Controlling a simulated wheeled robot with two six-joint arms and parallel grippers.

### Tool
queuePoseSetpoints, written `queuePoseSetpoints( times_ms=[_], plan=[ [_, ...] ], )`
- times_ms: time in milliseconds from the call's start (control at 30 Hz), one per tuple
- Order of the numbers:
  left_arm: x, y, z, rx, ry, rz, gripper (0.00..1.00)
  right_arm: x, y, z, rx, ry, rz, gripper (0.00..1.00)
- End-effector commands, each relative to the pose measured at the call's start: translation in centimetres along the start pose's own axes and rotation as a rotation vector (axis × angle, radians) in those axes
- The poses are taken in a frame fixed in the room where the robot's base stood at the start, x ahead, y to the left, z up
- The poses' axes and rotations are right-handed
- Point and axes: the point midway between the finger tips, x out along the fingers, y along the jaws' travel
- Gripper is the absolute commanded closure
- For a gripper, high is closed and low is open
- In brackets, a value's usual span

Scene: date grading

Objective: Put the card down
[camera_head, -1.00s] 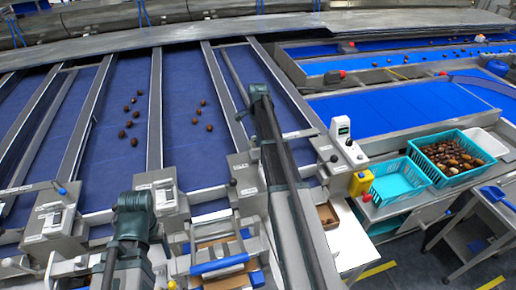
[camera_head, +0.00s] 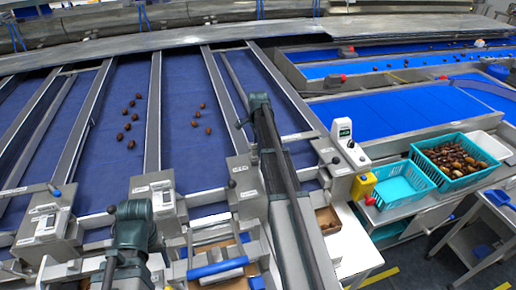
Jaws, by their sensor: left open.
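My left arm comes up from the bottom left, and the dark green end of my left gripper (camera_head: 133,222) is over the front edge of the sorting table. It is open, with nothing visible in it. My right gripper (camera_head: 258,101) is a dark green end further up, over the blue lane beside a metal divider; its jaws are too small and dark to read. I cannot make out the card in this view; it may be hidden behind an arm.
Dates (camera_head: 130,115) lie on the blue lanes. A white display unit (camera_head: 342,130) and a yellow block (camera_head: 363,186) stand right of the lanes. A turquoise basket (camera_head: 400,186) is empty; another basket (camera_head: 428,172) holds dates. A blue-handled frame (camera_head: 218,268) is at front.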

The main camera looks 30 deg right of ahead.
Motion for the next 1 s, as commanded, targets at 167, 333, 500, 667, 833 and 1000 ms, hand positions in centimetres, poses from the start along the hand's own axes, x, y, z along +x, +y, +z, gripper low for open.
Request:
queuePoseSetpoints(
  times_ms=[167, 333, 500, 667, 833, 1000],
  plan=[
    [-0.1, 0.0, 0.0, 0.0, 0.0, 0.0, 0.29, -0.1, 0.0, 0.0, 0.0, 0.0, 0.0, 0.6],
    [-0.7, -0.1, 0.0, -0.001, 0.0, 0.0, 0.29, -0.7, 0.0, 0.0, 0.0, 0.0, 0.0, 0.6],
    [-2.2, -0.2, 0.1, 0.0, -0.001, 0.0, 0.29, -2.2, 0.0, 0.0, 0.0, 0.0, 0.0, 0.6],
    [-4.4, -0.4, 0.3, 0.001, -0.001, 0.0, 0.29, -4.4, 0.0, 0.0, 0.0, 0.0, 0.0, 0.6],
    [-7.1, -0.7, 0.5, 0.004, -0.003, 0.0, 0.29, -7.1, 0.0, 0.0, 0.0, 0.0, 0.0, 0.6],
    [-9.6, -0.9, 0.6, -0.001, -0.004, 0.001, 0.29, -9.7, 0.0, 0.0, 0.0, 0.0, 0.0, 0.6]
  ],
)
